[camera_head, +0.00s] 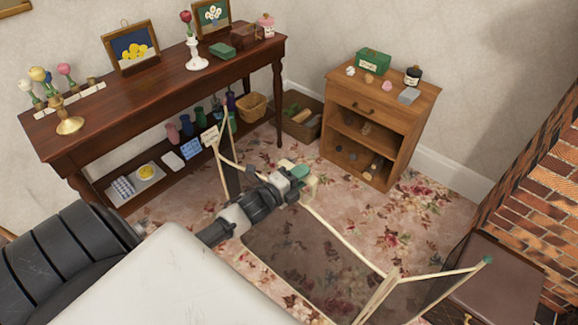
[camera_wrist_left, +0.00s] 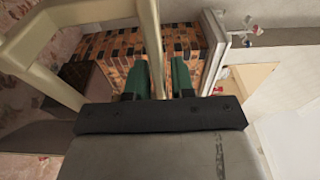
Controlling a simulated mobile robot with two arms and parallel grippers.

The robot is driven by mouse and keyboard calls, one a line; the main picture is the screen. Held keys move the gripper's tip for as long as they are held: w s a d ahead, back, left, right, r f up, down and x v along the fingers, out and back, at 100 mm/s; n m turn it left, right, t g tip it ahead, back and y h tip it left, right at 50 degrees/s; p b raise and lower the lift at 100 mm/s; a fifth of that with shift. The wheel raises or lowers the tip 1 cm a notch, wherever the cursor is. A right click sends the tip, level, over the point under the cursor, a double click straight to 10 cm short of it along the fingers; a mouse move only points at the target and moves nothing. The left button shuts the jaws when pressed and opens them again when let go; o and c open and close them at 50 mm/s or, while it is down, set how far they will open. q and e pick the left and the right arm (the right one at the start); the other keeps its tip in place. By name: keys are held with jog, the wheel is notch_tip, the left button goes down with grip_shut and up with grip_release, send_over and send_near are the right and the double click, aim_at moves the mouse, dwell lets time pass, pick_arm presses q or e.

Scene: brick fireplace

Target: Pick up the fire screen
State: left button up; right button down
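The fire screen (camera_head: 350,243) stands open on the flowered rug, with cream frame bars and dark see-through panels. One wing rises beside the long table, and another spreads to the lower right. My left gripper (camera_head: 302,173) is at the screen's upper frame near the middle. In the left wrist view, a cream frame bar (camera_wrist_left: 152,40) runs between the green fingers (camera_wrist_left: 159,80). Background shows through on the bar's right, so I cannot tell whether the fingers clamp it. My right gripper is not in view.
A long dark table (camera_head: 165,85) with vases and pictures stands left, behind the screen. A wooden cabinet (camera_head: 390,95) stands behind it. A brick fireplace (camera_head: 540,180) and a brown block (camera_head: 500,285) are at right. Clear rug lies before the cabinet.

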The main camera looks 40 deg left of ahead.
pick_arm(q)
grip_shut()
dwell(1.0)
jog(key=shift+w+r, duration=0.1)
jog(key=shift+r, duration=0.05)
